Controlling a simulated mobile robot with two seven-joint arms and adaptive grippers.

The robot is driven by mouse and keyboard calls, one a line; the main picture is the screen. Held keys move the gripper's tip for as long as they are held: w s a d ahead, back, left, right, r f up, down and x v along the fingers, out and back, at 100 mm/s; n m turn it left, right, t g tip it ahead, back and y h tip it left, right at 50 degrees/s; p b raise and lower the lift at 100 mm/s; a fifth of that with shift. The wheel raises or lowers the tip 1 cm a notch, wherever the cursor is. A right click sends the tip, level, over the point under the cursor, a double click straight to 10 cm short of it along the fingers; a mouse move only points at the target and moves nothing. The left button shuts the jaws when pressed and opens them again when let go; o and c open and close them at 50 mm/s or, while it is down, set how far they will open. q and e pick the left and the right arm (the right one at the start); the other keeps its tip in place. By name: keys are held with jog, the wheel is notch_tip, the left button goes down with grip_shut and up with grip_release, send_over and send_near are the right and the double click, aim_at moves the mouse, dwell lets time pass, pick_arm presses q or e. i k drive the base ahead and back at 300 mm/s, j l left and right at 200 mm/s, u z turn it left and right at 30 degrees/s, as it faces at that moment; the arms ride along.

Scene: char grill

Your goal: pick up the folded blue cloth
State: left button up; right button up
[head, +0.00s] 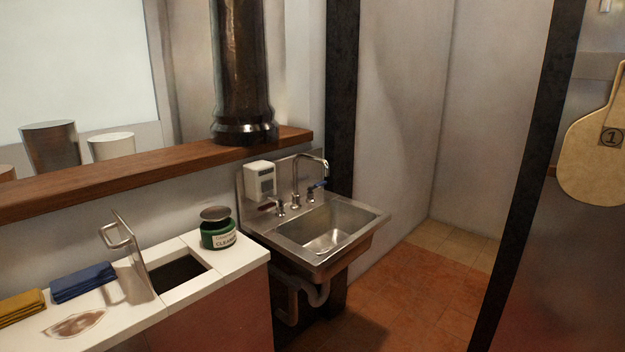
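The folded blue cloth (84,282) lies on the white counter (125,318) at the lower left of the head view. It is flat and dark blue, between a folded yellow cloth (22,306) and an upright metal plate with a handle (128,258). Neither of my grippers shows in this view.
A brown stain (74,324) marks the counter in front of the cloths. A square opening (178,271) and a green cleaner tub (217,234) are to the right. A steel sink (325,228) stands beyond. A wooden ledge (110,174) runs above the counter. Tiled floor (420,298) is clear at right.

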aim_at(65, 288)
jog(key=u, duration=1.4)
